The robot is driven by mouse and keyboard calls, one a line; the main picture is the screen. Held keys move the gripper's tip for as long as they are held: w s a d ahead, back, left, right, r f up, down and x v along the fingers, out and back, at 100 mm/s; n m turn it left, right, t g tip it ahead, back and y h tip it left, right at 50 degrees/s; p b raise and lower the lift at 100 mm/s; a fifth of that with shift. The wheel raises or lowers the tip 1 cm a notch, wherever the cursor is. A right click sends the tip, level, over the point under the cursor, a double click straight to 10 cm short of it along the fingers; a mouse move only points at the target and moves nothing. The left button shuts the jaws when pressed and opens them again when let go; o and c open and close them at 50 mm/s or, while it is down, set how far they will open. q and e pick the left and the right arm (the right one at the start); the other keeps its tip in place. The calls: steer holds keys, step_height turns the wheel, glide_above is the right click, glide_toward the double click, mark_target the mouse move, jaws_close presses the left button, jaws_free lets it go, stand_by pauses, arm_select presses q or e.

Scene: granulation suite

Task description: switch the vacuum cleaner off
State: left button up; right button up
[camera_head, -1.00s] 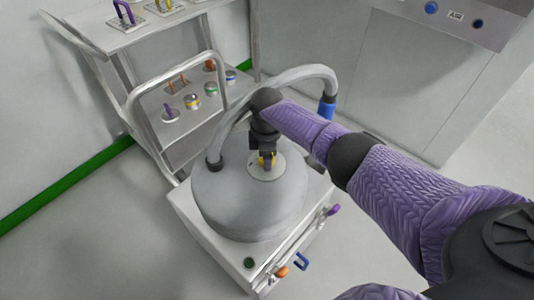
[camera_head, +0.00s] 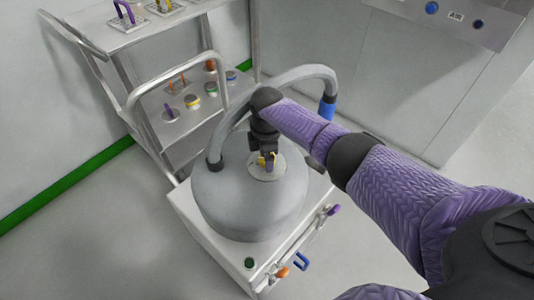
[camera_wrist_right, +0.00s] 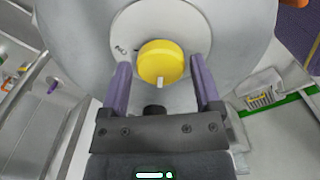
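The vacuum cleaner (camera_head: 240,205) is a grey drum on a pale square cart, with a grey hose curving over its top. A round yellow knob (camera_wrist_right: 160,62) with a white pointer mark sits on a pale round plate (camera_wrist_right: 128,22) on the drum. In the wrist view the mark points down toward my gripper. My right gripper (camera_wrist_right: 160,75) is open, with its purple fingers on either side of the knob's near edge. Gaps show between knob and fingers in that view. In the head view the gripper (camera_head: 267,158) partly hides the knob. My left gripper is not in view.
A metal rack (camera_head: 185,120) with several coloured controls stands behind left, near the cart's push handle. A grey cabinet (camera_head: 410,90) is at the back right. Floor is clear at left.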

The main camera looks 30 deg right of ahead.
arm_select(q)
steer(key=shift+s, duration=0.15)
arm_select(e)
steer(key=shift+o, duration=0.8)
arm_select(q)
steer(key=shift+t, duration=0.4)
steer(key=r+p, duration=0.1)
steer(key=p, duration=0.1)
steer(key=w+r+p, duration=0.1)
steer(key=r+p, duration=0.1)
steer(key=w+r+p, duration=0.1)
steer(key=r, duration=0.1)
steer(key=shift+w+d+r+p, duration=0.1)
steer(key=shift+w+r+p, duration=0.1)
steer(key=shift+p, duration=0.2)
arm_select(e)
step_height(320, 180, up, 10)
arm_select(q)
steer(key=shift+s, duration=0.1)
arm_select(e)
steer(key=shift+f, duration=0.1)
